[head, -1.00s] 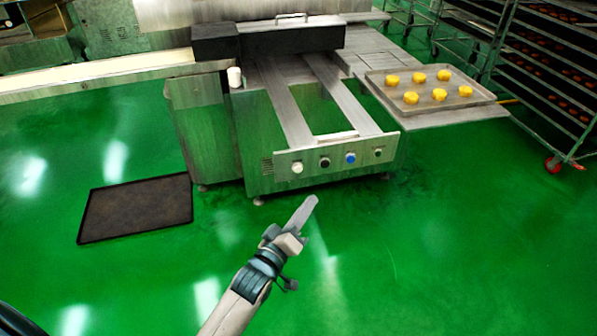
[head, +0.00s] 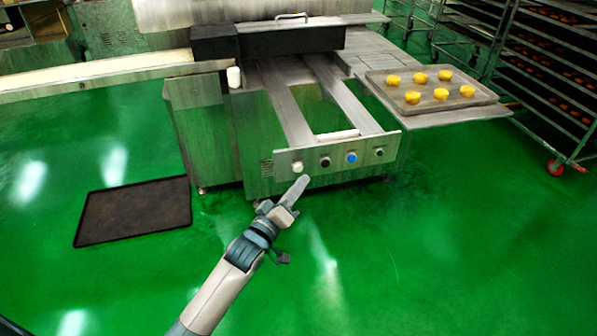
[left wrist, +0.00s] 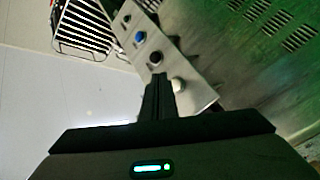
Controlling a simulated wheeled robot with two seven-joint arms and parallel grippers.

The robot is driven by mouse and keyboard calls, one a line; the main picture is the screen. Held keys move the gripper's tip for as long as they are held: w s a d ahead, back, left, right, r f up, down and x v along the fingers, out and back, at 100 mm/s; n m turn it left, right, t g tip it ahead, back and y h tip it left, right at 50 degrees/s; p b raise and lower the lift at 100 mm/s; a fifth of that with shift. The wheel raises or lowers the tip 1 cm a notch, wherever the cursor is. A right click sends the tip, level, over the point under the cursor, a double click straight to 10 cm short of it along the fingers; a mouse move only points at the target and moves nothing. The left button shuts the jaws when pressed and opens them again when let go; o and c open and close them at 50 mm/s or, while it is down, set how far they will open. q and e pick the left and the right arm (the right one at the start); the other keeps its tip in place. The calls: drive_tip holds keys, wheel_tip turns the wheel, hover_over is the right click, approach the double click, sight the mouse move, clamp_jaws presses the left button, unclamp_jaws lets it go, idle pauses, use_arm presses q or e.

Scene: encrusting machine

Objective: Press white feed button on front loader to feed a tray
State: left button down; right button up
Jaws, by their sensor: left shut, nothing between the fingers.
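The front loader (head: 345,100) has a sloped metal panel with a row of buttons. The white button (head: 297,167) is at the left end of the row, beside a black one and a blue one. My left gripper (head: 304,180) is shut and empty, its fingertips just below the white button in the head view. In the left wrist view the white button (left wrist: 178,86) shows just right of the shut fingers (left wrist: 158,82). I cannot tell whether the tips touch the panel. My right gripper is not in view.
A metal tray with several yellow pieces (head: 420,77) rests on the shelf at the right. An empty dark tray (head: 133,211) lies on the green floor at the left. A rack on wheels (head: 545,80) stands at the right. The floor in front is clear.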

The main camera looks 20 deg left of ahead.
use_arm(q)
drive_tip(key=shift+w+a, duration=0.35)
drive_tip(key=shift+w, duration=0.15)
idle(1.7)
drive_tip(key=shift+w+a+r, duration=0.1)
drive_tip(key=shift+w, duration=0.05)
drive_tip(key=shift+w+a, duration=0.15)
drive_tip(key=shift+w, duration=0.05)
drive_tip(key=shift+w+a+p, duration=0.2)
drive_tip(key=shift+w+p, duration=0.1)
drive_tip(key=shift+w, duration=0.05)
idle(0.9)
drive_tip(key=shift+s, duration=0.15)
idle(0.3)
drive_tip(key=shift+s+d+p, duration=0.45)
drive_tip(key=shift+s+p, duration=0.1)
drive_tip(key=shift+p, duration=0.1)
